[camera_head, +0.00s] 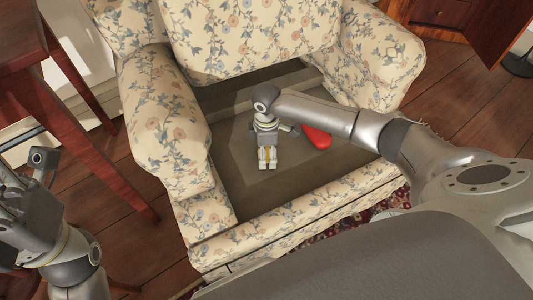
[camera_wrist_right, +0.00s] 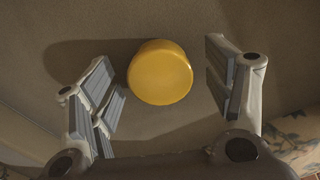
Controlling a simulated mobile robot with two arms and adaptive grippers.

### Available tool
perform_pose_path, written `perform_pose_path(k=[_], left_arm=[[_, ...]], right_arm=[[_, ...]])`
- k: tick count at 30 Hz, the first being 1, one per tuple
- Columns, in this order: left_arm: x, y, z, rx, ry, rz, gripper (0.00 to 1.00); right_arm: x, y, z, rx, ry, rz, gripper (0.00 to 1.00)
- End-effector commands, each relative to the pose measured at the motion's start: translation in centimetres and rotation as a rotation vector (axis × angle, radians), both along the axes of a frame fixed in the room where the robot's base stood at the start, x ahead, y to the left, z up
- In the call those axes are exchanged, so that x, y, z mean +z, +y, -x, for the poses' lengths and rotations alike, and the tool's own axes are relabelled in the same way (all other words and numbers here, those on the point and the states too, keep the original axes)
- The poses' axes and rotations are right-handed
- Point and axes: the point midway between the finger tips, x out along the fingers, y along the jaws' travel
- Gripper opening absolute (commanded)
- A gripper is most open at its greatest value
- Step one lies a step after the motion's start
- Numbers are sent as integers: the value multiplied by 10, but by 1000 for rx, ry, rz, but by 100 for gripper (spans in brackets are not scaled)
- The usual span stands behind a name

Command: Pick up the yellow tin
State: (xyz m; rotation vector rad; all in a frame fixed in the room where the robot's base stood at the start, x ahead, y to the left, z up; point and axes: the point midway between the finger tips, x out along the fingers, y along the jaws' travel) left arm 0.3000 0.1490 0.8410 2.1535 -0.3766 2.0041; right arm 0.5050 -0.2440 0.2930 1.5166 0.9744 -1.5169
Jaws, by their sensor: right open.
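The yellow tin (camera_wrist_right: 160,75) is a short round can on the brown seat of the armchair, seen from above in the right wrist view. In the head view only a sliver of yellow (camera_head: 267,151) shows at my right gripper (camera_head: 267,160), which hides the rest. My right gripper's two fingers also show in the wrist view (camera_wrist_right: 168,88), spread on either side of the tin with gaps on both sides. My left gripper (camera_head: 25,180) is at the left edge of the head view, away from the chair; its jaw state is unclear.
A red object (camera_head: 317,138) lies on the seat just right of my right gripper. The floral armchair (camera_head: 160,130) has raised arms and a back around the seat. A red-brown wooden table (camera_head: 30,90) stands at the left. The seat left of the gripper is clear.

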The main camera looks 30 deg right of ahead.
Motion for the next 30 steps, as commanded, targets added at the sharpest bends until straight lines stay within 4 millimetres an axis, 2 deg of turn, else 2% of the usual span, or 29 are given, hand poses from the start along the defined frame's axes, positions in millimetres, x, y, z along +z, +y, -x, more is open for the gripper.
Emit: perform_pose_path(k=[2,12,23,27,30], left_arm=[[0,0,0,0,0,0,40],[0,0,0,-1,1,0,40],[2,0,1,-1,-2,2,40],[6,1,3,-2,0,6,40],[-4,2,1,-2,50,3,40]], right_arm=[[0,0,0,0,0,0,67],[0,0,0,0,0,0,24],[5,0,0,0,0,-1,24],[18,0,-1,0,-2,-1,24],[32,0,-1,0,-2,-1,24]])
